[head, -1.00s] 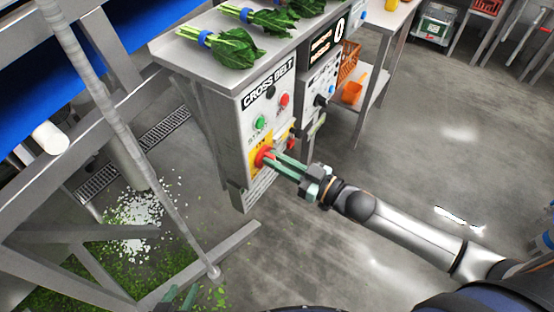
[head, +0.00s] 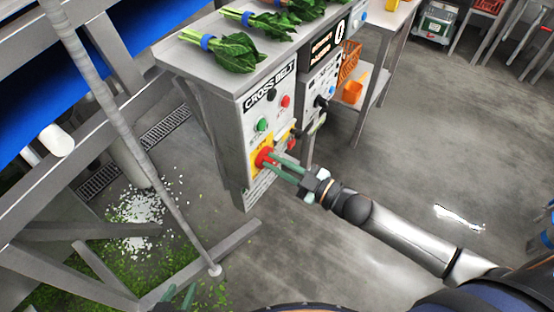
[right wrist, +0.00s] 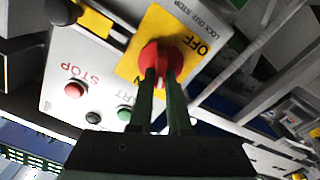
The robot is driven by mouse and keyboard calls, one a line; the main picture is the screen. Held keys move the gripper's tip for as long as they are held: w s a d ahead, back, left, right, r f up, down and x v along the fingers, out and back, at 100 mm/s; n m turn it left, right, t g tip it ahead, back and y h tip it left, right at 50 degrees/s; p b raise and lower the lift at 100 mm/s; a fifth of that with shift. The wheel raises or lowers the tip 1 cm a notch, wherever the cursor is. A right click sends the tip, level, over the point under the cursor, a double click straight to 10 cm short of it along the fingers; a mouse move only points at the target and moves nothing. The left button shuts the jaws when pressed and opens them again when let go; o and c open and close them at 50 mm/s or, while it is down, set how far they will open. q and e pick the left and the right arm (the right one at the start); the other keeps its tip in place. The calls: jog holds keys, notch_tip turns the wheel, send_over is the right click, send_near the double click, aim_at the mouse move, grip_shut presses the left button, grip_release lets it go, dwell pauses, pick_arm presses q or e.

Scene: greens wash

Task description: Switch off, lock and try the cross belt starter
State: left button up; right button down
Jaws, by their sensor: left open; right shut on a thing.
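The grey cross belt starter box (head: 257,105) is below the bench top in the head view. Its front has a green start button (head: 261,125), a red stop button (head: 286,101) and a yellow plate (right wrist: 150,38) with a red rotary switch (right wrist: 151,57). My right gripper (head: 270,161) is shut on the red switch handle, one finger on each side. OFF is readable on the plate beside the switch; the other label is mostly hidden by the fingers, and I cannot tell the switch's exact position. My left gripper (head: 180,296) is open at the bottom edge, away from the box, mostly cut off.
Bunches of greens (head: 233,53) with blue bands lie on the bench top. A second control panel (head: 320,88) with a display stands right of the starter. A steel frame and post fill the left side, with leaf scraps on the floor.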

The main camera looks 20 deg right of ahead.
jog(key=n, duration=0.4)
jog(key=n+b, duration=0.1)
jog(key=n, duration=0.3)
jog(key=f+n, duration=0.1)
jog(key=n, duration=0.3)
jog(key=shift+s+a, duration=0.2)
jog(key=shift+a, duration=0.05)
dwell(0.4)
jog(key=c, duration=0.9)
grip_release()
jog(key=shift+o, duration=0.2)
jog(key=b+v, duration=0.1)
jog(key=v, duration=1.1)
jog(key=shift+s+d, duration=0.15)
jog(key=shift+d, duration=0.1)
